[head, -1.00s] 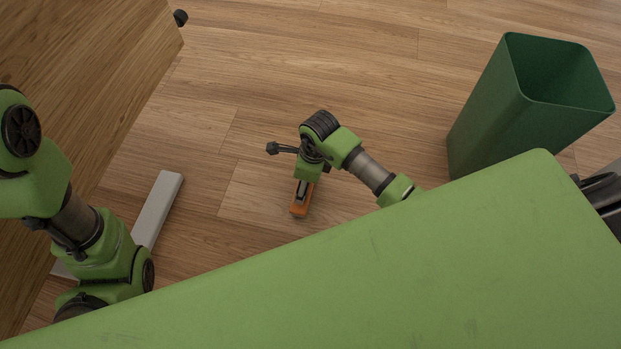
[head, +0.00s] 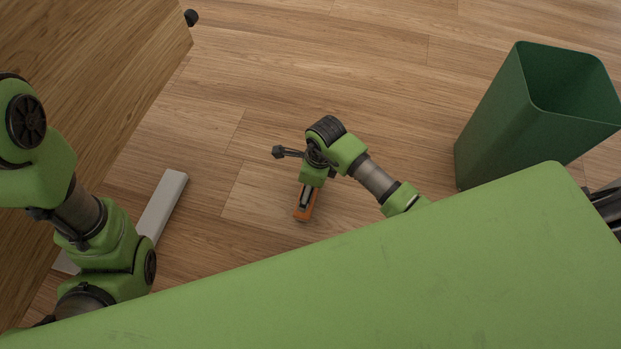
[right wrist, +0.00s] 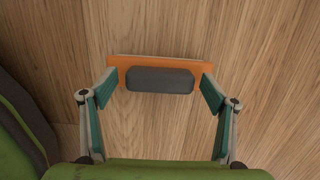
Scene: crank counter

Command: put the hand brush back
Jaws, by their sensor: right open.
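The hand brush (head: 303,215) is orange with a dark grip and lies on the wooden floor in the middle of the head view. In the right wrist view its orange back and dark grip (right wrist: 160,80) lie crosswise between the fingers. My right gripper (right wrist: 160,92) is open, with one finger near each end of the brush; I cannot tell whether they touch it. In the head view my right gripper (head: 309,190) points down at the brush and partly hides it. My left arm shows at the left, but its gripper is out of view.
A dark green open bin (head: 490,125) stands on the floor at the right. A wooden cabinet (head: 100,70) with a dark knob fills the upper left. A pale grey bar (head: 163,208) lies beside my left arm. The floor around the brush is clear.

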